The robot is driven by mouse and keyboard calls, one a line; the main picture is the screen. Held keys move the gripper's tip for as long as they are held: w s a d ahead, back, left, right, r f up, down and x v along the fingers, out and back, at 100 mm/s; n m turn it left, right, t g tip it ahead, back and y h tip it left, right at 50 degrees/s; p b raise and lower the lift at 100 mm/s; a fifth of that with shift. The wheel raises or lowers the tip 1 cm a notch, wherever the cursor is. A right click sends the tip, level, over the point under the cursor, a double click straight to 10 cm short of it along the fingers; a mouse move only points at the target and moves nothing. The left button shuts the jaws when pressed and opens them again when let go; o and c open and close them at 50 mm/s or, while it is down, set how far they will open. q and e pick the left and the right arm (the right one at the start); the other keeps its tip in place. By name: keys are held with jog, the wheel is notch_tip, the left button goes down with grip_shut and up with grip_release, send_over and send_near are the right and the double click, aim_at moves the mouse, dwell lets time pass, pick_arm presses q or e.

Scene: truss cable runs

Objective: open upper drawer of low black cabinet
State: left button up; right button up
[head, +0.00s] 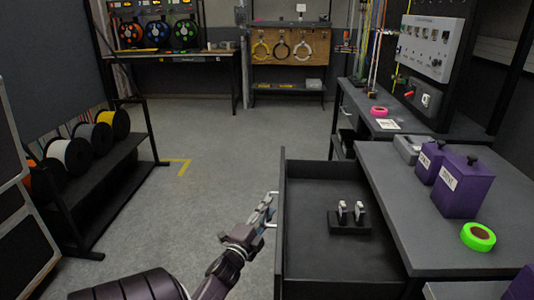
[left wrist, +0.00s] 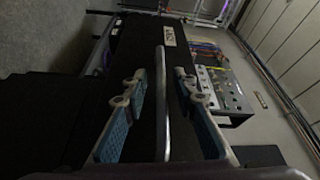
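The low black cabinet (head: 395,190) stands at the right in the head view. Its upper drawer (head: 305,245) is pulled far out, with the inside showing. A black stand (head: 350,222) with two small silver-and-white pieces sits in it. A pale bar handle (head: 272,210) is on the drawer's front panel, partly hidden by my left gripper (head: 264,212). In the left wrist view, my left gripper (left wrist: 158,90) has its blue-padded fingers apart on either side of the handle bar (left wrist: 161,110), with gaps visible. My right gripper is not in view.
Purple boxes (head: 458,187) and a green tape roll (head: 478,236) are on the cabinet top. A spool rack (head: 110,170) stands at the left. The grey floor (head: 215,140) between is clear. A second bench (head: 375,108) stands behind the cabinet.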

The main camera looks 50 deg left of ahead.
pick_arm(q)
jog(key=shift+s+d, duration=0.1)
jog(key=shift+s, duration=0.1)
jog(key=r+v, duration=0.1)
jog(key=v, duration=1)
jog(key=shift+s+d+f, duration=0.15)
jog(key=shift+s+f, duration=0.1)
jog(key=shift+f, duration=0.25)
